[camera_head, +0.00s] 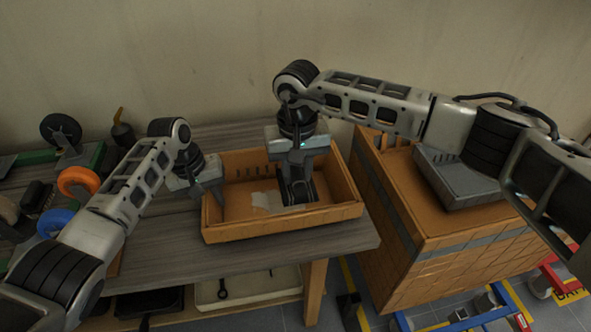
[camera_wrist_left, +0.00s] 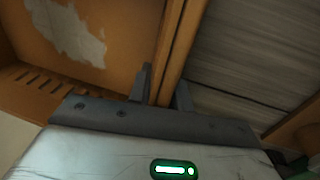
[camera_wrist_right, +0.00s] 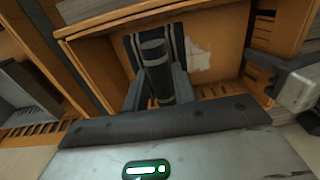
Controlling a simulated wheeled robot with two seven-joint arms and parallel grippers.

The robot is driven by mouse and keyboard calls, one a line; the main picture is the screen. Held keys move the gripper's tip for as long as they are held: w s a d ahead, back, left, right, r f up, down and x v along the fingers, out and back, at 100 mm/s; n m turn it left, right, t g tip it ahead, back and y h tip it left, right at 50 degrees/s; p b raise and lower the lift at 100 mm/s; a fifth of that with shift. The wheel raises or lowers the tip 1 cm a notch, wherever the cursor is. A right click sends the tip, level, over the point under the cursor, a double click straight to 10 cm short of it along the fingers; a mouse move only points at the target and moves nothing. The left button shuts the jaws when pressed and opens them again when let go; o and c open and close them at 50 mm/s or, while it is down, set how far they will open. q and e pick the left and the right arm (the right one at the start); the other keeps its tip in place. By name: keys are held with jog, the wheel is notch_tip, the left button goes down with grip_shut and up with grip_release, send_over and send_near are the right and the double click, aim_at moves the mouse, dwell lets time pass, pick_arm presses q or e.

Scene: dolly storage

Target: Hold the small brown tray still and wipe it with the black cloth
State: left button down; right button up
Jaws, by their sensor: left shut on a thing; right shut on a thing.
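The small brown tray (camera_head: 285,228) stands on the grey wooden table, with a pale whitish patch (camera_head: 265,200) on its floor. The patch also shows in the left wrist view (camera_wrist_left: 80,35) and the right wrist view (camera_wrist_right: 200,58). My left gripper (camera_head: 212,193) is shut on the tray's left wall; in the left wrist view (camera_wrist_left: 164,88) its fingers straddle the rim. My right gripper (camera_head: 297,185) reaches down inside the tray, shut on the black cloth (camera_wrist_right: 152,48). The cloth is at the tray floor, beside the patch; my gripper partly hides it.
A large brown crate (camera_head: 425,265) with a grey box (camera_head: 455,178) on top stands right of the table. Orange (camera_head: 78,181) and blue (camera_head: 55,222) rings and other items lie at the left. A lower shelf holds a pale tray (camera_head: 250,287).

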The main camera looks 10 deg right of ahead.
notch_tip(320, 180, down, 7)
jog(key=shift+f, duration=0.1)
jog(key=shift+w, duration=1.8)
jog(key=shift+s, duration=0.9)
jog(key=shift+f, duration=0.45)
